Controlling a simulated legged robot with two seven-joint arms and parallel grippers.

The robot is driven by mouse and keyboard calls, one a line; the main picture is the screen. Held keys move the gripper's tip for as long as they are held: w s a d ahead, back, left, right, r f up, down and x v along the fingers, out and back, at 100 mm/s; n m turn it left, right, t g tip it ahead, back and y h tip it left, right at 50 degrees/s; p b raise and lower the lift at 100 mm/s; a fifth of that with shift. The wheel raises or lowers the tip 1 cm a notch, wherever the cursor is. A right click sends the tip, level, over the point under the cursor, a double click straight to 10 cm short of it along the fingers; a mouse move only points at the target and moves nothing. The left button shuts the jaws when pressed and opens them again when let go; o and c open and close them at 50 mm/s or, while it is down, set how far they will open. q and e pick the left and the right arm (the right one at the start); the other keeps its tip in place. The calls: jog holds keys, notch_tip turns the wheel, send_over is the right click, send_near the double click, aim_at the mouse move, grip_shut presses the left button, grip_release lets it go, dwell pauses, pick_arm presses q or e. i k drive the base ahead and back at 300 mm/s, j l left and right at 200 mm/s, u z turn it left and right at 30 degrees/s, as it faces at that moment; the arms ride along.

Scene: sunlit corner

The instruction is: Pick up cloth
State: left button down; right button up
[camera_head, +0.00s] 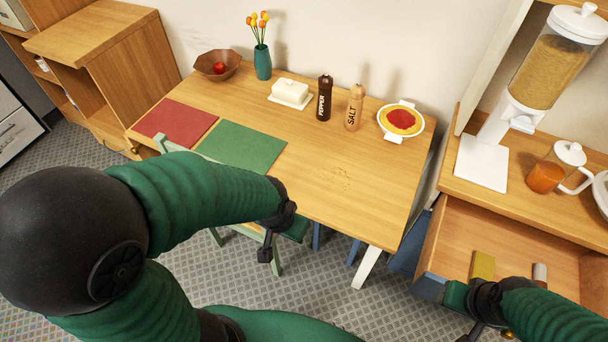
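A small yellow folded piece (482,266), which looks like the cloth, lies in the open wooden drawer (450,238) at the right. My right gripper (462,312) is at the drawer's front, just below and left of the yellow piece and apart from it. Its fingers are partly hidden, so I cannot tell its opening. My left gripper (272,242) hangs over the near edge of the table, far from the drawer. I cannot make out whether its fingers are apart.
A small white-and-brown item (540,273) lies beside the yellow piece. The wooden table (360,205) has dark crumbs, red (173,119) and green (243,147) mats, and dishes at the back. A cereal dispenser (550,70) and orange jug (547,176) stand above the drawer.

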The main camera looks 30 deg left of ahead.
aim_at(483, 264)
jog(key=i+l+z, duration=0.15)
jog(key=z, duration=0.85)
jog(key=i+j+z, duration=0.1)
jog(key=z, duration=0.3)
jog(key=i+j+z, duration=0.15)
jog(key=z, duration=0.3)
jog(key=i+j+z, duration=0.2)
jog(key=z, duration=0.2)
